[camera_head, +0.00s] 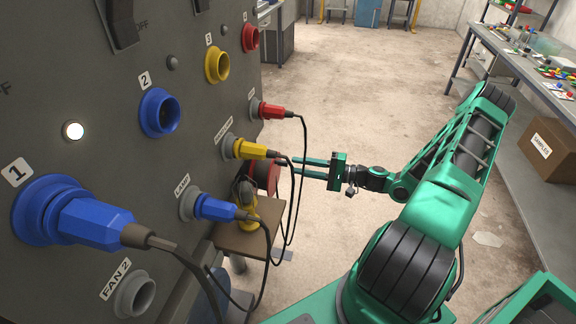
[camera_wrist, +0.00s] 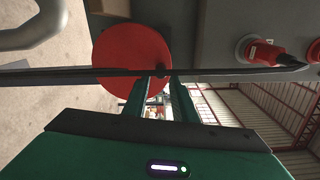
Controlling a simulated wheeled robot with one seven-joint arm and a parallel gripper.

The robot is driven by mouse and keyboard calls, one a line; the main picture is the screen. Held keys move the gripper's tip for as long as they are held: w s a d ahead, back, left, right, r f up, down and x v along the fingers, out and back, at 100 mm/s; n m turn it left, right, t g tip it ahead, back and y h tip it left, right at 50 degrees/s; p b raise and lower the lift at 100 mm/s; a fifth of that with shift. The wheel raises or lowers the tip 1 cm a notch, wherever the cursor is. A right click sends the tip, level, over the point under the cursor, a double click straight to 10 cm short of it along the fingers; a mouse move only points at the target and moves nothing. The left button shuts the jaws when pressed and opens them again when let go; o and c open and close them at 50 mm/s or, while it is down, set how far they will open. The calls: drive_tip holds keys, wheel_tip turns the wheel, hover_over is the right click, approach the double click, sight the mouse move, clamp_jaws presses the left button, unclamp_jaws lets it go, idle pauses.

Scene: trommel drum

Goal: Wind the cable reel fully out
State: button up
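The cable reel shows as a red disc in the wrist view (camera_wrist: 118,52), with a small dark knob (camera_wrist: 160,70) near its right edge. In the head view the reel (camera_head: 266,172) is mostly hidden behind cables and plugs, low beside the grey panel. My gripper (camera_head: 290,164) reaches left to the reel with its two green fingers apart. In the wrist view its fingertips (camera_wrist: 161,79) are on either side of the knob, with a gap between the fingers. I cannot tell whether they touch the knob. A dark cable crosses in front of the reel.
The grey panel (camera_head: 130,60) on the left bears blue, yellow and red plugs, with cables hanging near my gripper. A brown stand (camera_head: 238,240) is below the reel. A workbench (camera_head: 500,130) with a cardboard box (camera_head: 553,150) is at right.

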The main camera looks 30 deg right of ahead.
drive_tip(key=shift+v, duration=2.75)
drive_tip(key=s+a+r+n+g+h, duration=0.2)
drive_tip(key=s+a+n+g+h, duration=0.25)
drive_tip(key=s+g, duration=0.5)
drive_tip(key=s+d+r+g+h, duration=0.1)
drive_tip(key=s+r+h, duration=0.7)
drive_tip(key=s+r, duration=1.1)
drive_tip(key=shift+d+r+g, duration=0.2)
drive_tip(key=shift+r+g, duration=0.45)
drive_tip(key=shift+g, duration=0.2)
drive_tip(key=shift+h, duration=0.25)
